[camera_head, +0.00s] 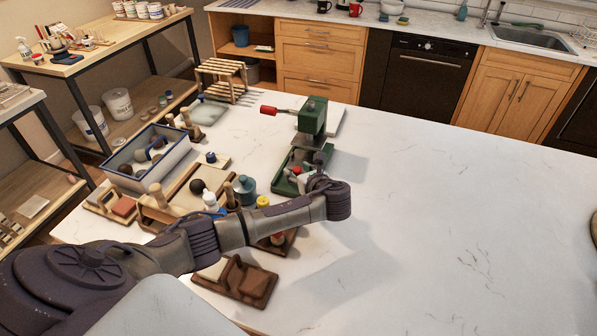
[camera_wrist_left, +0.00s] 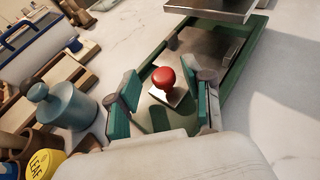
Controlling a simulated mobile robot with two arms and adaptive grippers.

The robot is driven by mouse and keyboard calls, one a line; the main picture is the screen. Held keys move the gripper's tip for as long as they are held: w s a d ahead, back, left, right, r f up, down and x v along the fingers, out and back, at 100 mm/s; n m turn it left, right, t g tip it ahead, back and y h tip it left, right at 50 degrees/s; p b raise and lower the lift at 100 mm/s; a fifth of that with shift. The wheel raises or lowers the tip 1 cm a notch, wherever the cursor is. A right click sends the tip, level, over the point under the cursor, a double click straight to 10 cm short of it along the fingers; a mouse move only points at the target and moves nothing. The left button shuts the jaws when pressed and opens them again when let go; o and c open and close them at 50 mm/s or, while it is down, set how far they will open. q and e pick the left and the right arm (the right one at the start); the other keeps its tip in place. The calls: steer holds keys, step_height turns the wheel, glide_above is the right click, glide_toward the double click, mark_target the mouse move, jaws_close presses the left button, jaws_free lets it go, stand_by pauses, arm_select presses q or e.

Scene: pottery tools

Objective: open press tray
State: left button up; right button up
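The green press (camera_head: 312,115) stands on the white table with its red-ended lever (camera_head: 268,110) pointing left. Its tray has a red knob (camera_wrist_left: 164,78) on a small metal plate, seen in the left wrist view. A green-edged frame (camera_wrist_left: 245,48) and a metal slab (camera_wrist_left: 212,8) lie beyond the knob. My left gripper (camera_head: 308,180) is over the near end of the press base. In the left wrist view its teal-padded fingers (camera_wrist_left: 165,105) are open and spread either side of the knob, with gaps on both sides. My right gripper is not in view.
A blue jar (camera_head: 245,190) and a yellow-lidded jar (camera_head: 263,201) stand left of the gripper. A blue-rimmed box (camera_head: 150,180) and wooden tool holders crowd the table's left side. A wooden rack (camera_head: 222,80) is behind. The table's right side is clear.

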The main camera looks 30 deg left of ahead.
arm_select(q)
steer(key=shift+s+d+r, duration=0.1)
steer(key=shift+s+d, duration=0.05)
steer(key=shift+d, duration=0.2)
steer(key=v, duration=1.1)
steer(key=shift+s+r, duration=0.15)
steer(key=shift+r, duration=0.05)
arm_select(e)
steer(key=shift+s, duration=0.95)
